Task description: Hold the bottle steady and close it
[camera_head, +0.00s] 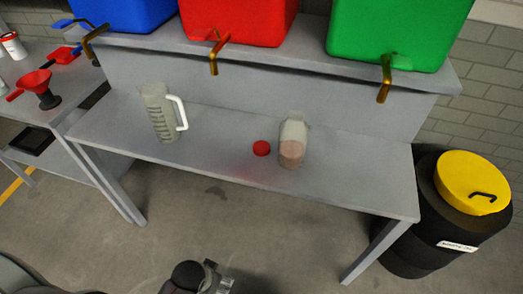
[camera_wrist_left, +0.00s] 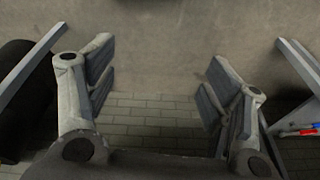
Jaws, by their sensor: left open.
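The bottle (camera_head: 292,142) stands upright on the grey workbench (camera_head: 215,160), right of its middle. It is clear with pinkish-brown contents in its lower part, and its top looks uncapped. A red cap (camera_head: 261,148) lies on the bench just left of the bottle, apart from it. My left gripper (camera_wrist_left: 160,72) is open in the left wrist view, with nothing between its fingers. Neither bottle nor cap shows in that view. A piece of my own arm shows at the bottom edge of the head view, well in front of the bench. My right gripper cannot be made out.
A measuring jug (camera_head: 160,115) with a white handle stands left on the bench. Blue, red (camera_head: 238,20) and green (camera_head: 385,35) containers with brass taps sit on the shelf above. A black bin with a yellow lid (camera_head: 470,182) stands right. The bench front is clear.

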